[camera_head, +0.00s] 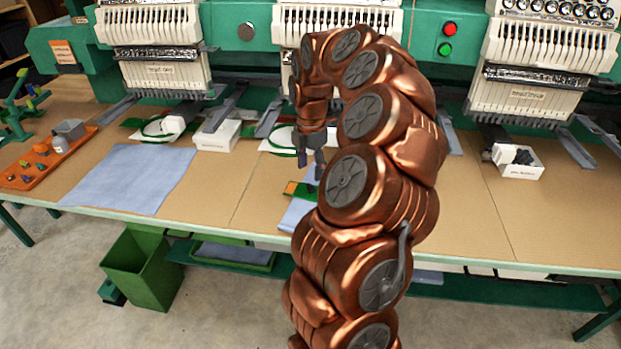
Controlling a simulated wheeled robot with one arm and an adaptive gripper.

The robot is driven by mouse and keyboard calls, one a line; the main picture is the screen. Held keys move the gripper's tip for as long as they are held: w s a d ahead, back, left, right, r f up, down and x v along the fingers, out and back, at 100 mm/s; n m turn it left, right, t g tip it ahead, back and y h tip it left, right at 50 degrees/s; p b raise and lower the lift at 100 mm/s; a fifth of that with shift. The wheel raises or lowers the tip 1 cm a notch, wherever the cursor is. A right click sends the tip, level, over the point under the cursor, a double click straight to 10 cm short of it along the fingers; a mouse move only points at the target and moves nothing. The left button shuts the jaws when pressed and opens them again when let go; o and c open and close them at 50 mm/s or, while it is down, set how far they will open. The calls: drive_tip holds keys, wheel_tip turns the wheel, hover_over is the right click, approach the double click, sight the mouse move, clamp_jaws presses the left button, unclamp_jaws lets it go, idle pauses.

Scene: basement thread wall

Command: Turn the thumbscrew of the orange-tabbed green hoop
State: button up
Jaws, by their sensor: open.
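My gripper (310,160) hangs with its fingers pointing down over the middle of the table, and its jaws are open. A green hoop with white inside (273,147) lies just left of it, partly hidden by my gripper and arm. A small orange and green piece (297,188) shows just below my gripper in the picture; I cannot tell whether it belongs to that hoop. Another green hoop (150,136) lies further left under the left machine head. I cannot make out a thumbscrew on either hoop, nor whether my fingers touch anything.
Embroidery machine heads (152,70) line the back, with grey arms reaching forward. A blue cloth (130,178) and an orange tray (45,165) of small parts lie left. White boxes stand at the middle (217,136) and right (518,168). The right front tabletop is clear.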

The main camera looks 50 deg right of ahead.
sight(311, 185)
wheel_tip(311, 185, up, 6)
drive_tip(key=shift+r, duration=0.25)
idle(0.5)
drive_tip(key=s+a+r+m+p, duration=0.1)
drive_tip(key=s+a+r+m, duration=0.15)
drive_tip(key=a, duration=0.85)
drive_tip(key=s+a+r+m+p, duration=0.1)
drive_tip(key=s+a+r+m, duration=0.15)
drive_tip(key=a, duration=0.85)
drive_tip(key=s+a+f+m, duration=0.2)
drive_tip(key=s+a+m, duration=0.1)
drive_tip(key=s, duration=0.3)
drive_tip(key=s+a+f+m+g+p, duration=0.1)
drive_tip(key=s+a+f+m, duration=0.1)
drive_tip(key=s+a+m, duration=0.2)
drive_tip(key=s+a+f+m, duration=0.2)
drive_tip(key=s+m, duration=0.3)
drive_tip(key=s, duration=0.4)
drive_tip(key=shift+s+a+g, duration=0.2)
drive_tip(key=shift+a+g, duration=0.2)
drive_tip(key=shift+a, duration=0.4)
drive_tip(key=shift+c, duration=0.3)
